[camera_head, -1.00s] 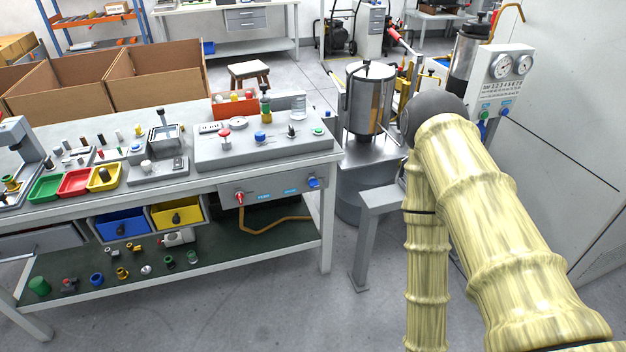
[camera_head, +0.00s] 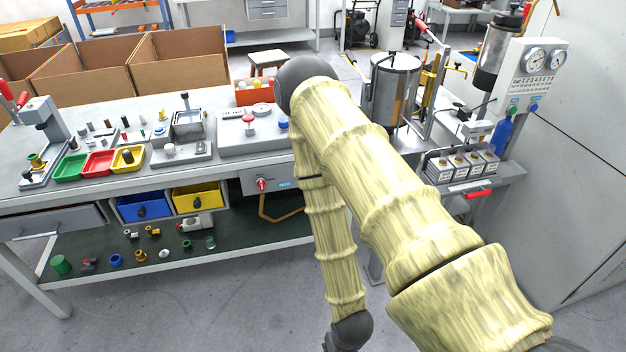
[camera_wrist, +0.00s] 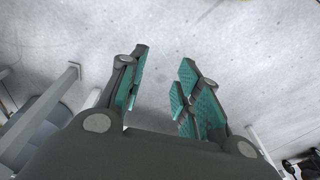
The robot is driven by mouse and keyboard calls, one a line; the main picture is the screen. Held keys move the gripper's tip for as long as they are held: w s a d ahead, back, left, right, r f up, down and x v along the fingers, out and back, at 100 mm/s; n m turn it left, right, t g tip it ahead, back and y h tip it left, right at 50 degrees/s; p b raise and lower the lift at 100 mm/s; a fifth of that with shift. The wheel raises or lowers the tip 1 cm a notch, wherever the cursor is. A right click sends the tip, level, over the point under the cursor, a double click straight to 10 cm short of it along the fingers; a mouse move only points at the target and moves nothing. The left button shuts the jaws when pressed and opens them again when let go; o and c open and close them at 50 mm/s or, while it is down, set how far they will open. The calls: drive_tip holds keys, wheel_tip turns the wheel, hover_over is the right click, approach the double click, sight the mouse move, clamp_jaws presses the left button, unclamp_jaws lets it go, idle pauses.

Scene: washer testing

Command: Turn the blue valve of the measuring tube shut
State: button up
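No measuring tube is clearly recognisable, so I cannot tell which blue part is its valve. A tall dark cylinder (camera_head: 494,58) stands at the upper right beside a panel with two gauges (camera_head: 540,62). Another blue knob (camera_head: 282,124) shows on the bench's grey test unit, partly behind my arm. My gripper (camera_wrist: 163,68) is open and empty in the wrist view, above bare grey floor. It is outside the head view.
A workbench (camera_head: 120,187) with coloured trays and small parts fills the left. A metal vessel (camera_head: 395,85) stands behind my arm. Cardboard boxes (camera_head: 175,62) stand behind the bench. The front floor is clear.

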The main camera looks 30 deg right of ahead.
drive_tip(key=w+d+r+m+t+b, duration=0.1)
drive_tip(key=w+d+m+t+b, duration=0.35)
drive_tip(key=w, duration=0.85)
drive_tip(key=w+d+m+t+b, duration=0.4)
drive_tip(key=w+d+b, duration=0.15)
drive_tip(key=w, duration=0.65)
drive_tip(key=w+d+r+m+t+h+b, duration=0.4)
drive_tip(key=w+d+r+m+t+b, duration=0.5)
drive_tip(key=w+d+r, duration=0.5)
drive_tip(key=w+d+f+m+g, duration=0.1)
drive_tip(key=w+d, duration=0.2)
drive_tip(key=w, duration=0.5)
drive_tip(key=shift+w+d, duration=0.25)
drive_tip(key=shift+w, duration=0.05)
drive_tip(key=shift+f, duration=0.1)
clamp_jaws()
